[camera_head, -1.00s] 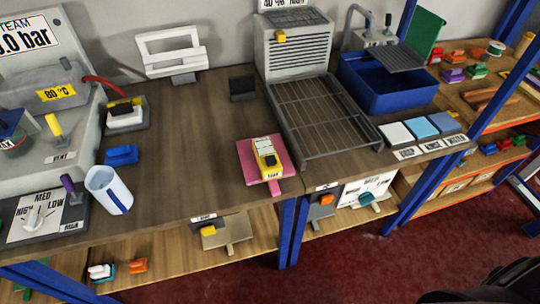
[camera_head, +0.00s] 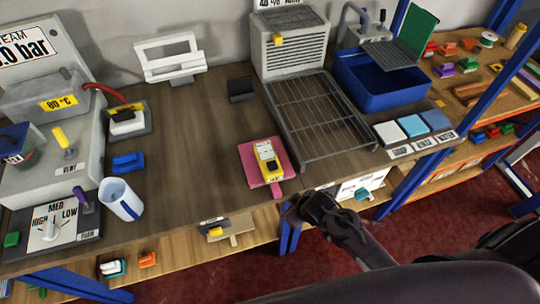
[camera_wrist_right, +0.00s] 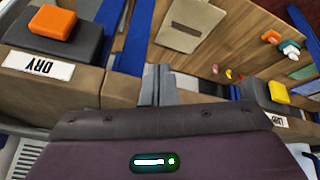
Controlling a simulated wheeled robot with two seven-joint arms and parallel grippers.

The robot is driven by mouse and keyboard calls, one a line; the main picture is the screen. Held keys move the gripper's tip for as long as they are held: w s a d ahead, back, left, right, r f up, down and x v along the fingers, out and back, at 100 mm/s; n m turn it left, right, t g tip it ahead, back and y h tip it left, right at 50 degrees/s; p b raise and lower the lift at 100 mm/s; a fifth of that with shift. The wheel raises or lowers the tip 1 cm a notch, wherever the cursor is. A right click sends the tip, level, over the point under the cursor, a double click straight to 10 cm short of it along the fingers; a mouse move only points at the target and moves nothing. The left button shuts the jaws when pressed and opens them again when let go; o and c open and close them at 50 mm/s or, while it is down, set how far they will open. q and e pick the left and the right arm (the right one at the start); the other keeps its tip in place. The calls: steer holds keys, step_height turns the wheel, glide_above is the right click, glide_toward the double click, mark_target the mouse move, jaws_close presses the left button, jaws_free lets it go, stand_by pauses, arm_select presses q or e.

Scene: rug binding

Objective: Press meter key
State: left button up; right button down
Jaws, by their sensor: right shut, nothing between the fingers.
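The meter, a yellow handheld device (camera_head: 268,161) with a white face, lies on a pink board (camera_head: 253,177) near the front edge of the table. A small label sits at its near end; its key is too small to make out. My right gripper (camera_head: 296,203) is just off the table's front edge, to the right of and nearer than the meter, not touching it. In the right wrist view its grey fingers (camera_wrist_right: 159,84) are together and empty; the meter is not seen there. My left gripper is not in view.
A wire rack (camera_head: 318,112) stands right of the meter, with a blue basin (camera_head: 378,88) beyond. A white cup (camera_head: 119,200) stands at left. An orange button on a dark block (camera_wrist_right: 50,23) and a yellow button (camera_wrist_right: 279,92) are near the fingers in the wrist view.

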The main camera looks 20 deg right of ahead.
step_height(320, 180, up, 8)
steer(key=w+a+n+p, duration=0.1)
steer(key=w, duration=0.1)
step_height(320, 180, up, 14)
steer(key=n+t+y+p, duration=0.1)
steer(key=n+y+p, duration=0.3)
steer(key=n, duration=0.7)
glide_above(276, 166)
steer(key=b, duration=0.1)
steer(key=shift+r+y, duration=0.1)
steer(key=shift+y, duration=0.5)
step_height(276, 166, down, 8)
steer(key=b, duration=0.7)
steer(key=shift+b, duration=0.3)
steer(key=shift+f, duration=0.45)
steer(key=shift+f+b, duration=0.15)
steer(key=shift+b, duration=0.2)
steer(key=shift+f, duration=0.25)
